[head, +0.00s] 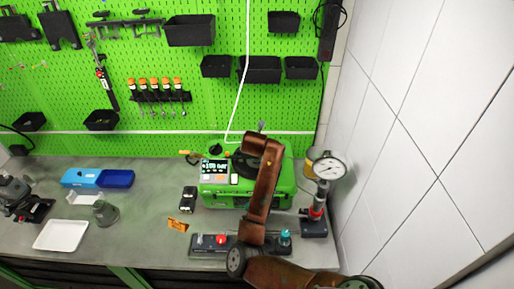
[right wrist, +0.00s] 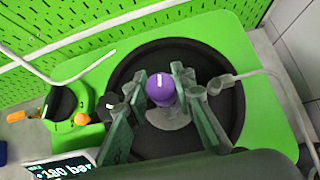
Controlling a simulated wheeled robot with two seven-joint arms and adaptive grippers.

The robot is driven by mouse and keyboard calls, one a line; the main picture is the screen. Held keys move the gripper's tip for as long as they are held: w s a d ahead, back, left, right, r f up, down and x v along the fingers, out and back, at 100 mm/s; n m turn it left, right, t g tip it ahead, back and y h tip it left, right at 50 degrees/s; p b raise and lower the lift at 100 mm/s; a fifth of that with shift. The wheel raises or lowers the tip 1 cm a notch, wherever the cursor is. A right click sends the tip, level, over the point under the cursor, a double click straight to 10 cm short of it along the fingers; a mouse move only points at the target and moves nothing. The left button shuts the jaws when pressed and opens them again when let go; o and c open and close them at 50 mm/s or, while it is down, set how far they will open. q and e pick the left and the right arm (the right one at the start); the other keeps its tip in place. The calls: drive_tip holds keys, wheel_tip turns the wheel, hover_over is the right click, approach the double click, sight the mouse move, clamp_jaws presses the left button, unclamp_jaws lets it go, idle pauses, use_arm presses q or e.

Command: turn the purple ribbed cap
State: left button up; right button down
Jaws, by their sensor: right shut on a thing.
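The purple ribbed cap (right wrist: 161,91) shows in the right wrist view, on a grey base in the middle of a round black recess (right wrist: 215,125). A white mark on its top points up in the picture. My right gripper (right wrist: 162,79) is shut on the cap, with fingers on its left and right sides. In the head view my copper-coloured right arm reaches over the green pump unit (head: 216,187) and hides the cap and fingers. My left gripper is not in view.
A display (right wrist: 67,168) on the unit reads about 180 bar. A black knob (right wrist: 62,103) sits left of the recess and a grey hose (right wrist: 262,75) right. A pressure gauge (head: 329,168) stands right of the unit; a control box (head: 207,242) lies in front.

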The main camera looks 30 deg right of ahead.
drive_tip(key=c, duration=1.6)
unclamp_jaws()
drive_tip(key=v, duration=1.2)
